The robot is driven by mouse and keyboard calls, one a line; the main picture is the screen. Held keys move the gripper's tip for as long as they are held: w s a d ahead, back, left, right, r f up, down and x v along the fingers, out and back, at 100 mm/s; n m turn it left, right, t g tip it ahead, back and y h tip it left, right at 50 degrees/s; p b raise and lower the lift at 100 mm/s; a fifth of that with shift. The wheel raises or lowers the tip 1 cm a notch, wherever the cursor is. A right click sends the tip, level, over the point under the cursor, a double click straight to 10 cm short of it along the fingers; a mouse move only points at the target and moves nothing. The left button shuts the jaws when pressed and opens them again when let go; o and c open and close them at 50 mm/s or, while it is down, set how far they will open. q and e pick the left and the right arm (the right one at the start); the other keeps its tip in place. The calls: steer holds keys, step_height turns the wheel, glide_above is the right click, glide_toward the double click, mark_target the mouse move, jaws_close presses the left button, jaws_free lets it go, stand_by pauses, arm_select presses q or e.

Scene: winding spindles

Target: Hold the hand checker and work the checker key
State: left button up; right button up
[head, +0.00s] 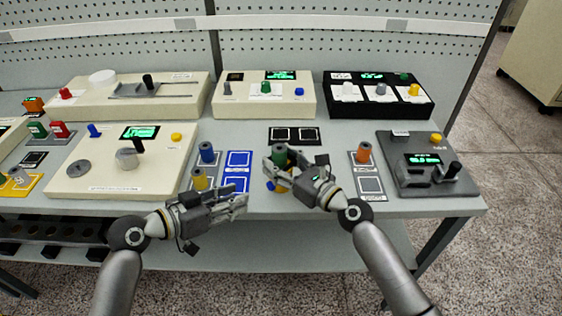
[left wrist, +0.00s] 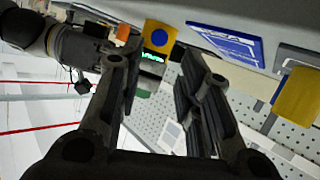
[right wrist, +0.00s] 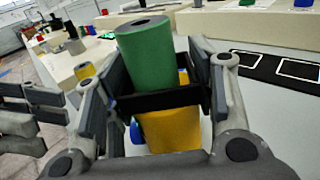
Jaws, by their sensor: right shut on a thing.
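The item I take as the hand checker has a green round top (head: 279,154) and a yellow lower body with a blue key (head: 270,185). My right gripper (head: 279,170) is shut around its middle; the green top (right wrist: 145,43) and yellow body (right wrist: 172,130) show above and below the fingers in the right wrist view. Whether it touches the table is unclear. My left gripper (head: 240,202) is open and empty, to the left of it, at the table's front edge. In the left wrist view, the yellow body (left wrist: 163,28) with its blue key appears beyond the open fingers (left wrist: 160,70).
Blue-topped (head: 207,152) and yellow spindles (head: 200,179) stand beside blue squares (head: 238,159), close to my left gripper. An orange-topped spindle (head: 363,152) and a dark console (head: 415,178) stand right. A black two-square plate (head: 294,136) lies behind the right gripper. Cream consoles (head: 120,162) fill the left.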

arm_select(q)
jaws_close()
stand_by(1.2)
